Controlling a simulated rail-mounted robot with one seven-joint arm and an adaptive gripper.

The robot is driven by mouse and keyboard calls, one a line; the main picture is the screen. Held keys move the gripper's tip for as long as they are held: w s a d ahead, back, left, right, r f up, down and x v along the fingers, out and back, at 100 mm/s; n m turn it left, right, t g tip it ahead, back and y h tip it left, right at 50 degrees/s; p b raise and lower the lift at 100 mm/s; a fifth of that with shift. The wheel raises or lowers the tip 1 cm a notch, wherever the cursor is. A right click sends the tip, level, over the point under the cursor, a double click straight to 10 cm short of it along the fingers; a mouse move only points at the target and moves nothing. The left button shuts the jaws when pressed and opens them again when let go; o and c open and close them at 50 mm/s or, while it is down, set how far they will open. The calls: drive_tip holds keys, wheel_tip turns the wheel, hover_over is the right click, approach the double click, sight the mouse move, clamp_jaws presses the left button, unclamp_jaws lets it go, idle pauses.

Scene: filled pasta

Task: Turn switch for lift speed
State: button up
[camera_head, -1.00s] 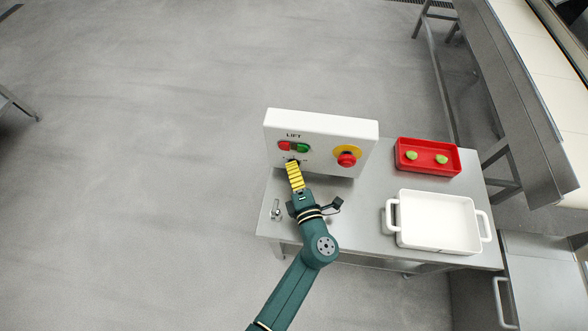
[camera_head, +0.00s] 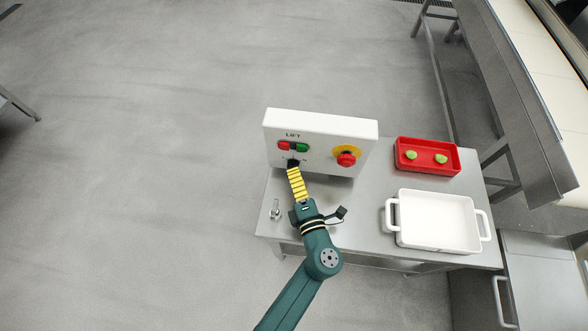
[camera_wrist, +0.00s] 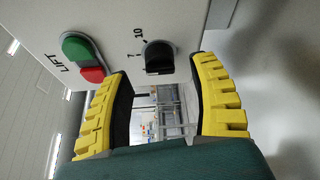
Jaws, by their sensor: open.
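The black rotary switch (camera_wrist: 159,58) is on the front of the white lift control box (camera_head: 348,127), below the red and green buttons. In the wrist view it shows beyond my open fingertips, with the marks 7 and 10 beside it. My gripper (camera_head: 293,168) is in front of the box at the switch. In the wrist view its two yellow-backed fingers (camera_wrist: 162,88) are apart, with nothing held between them. In the head view the switch (camera_head: 293,162) shows just past the fingertips, partly hidden; contact cannot be told.
A red emergency knob (camera_head: 346,159) sticks out at the right of the box. A red tray (camera_head: 428,170) with two green pieces and a white baking dish (camera_head: 437,218) stand on the steel table (camera_head: 360,215). A small metal object (camera_head: 275,209) lies at left.

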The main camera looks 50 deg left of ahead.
drive_tip(key=v, duration=0.9)
drive_tip(key=shift+s+d, duration=0.15)
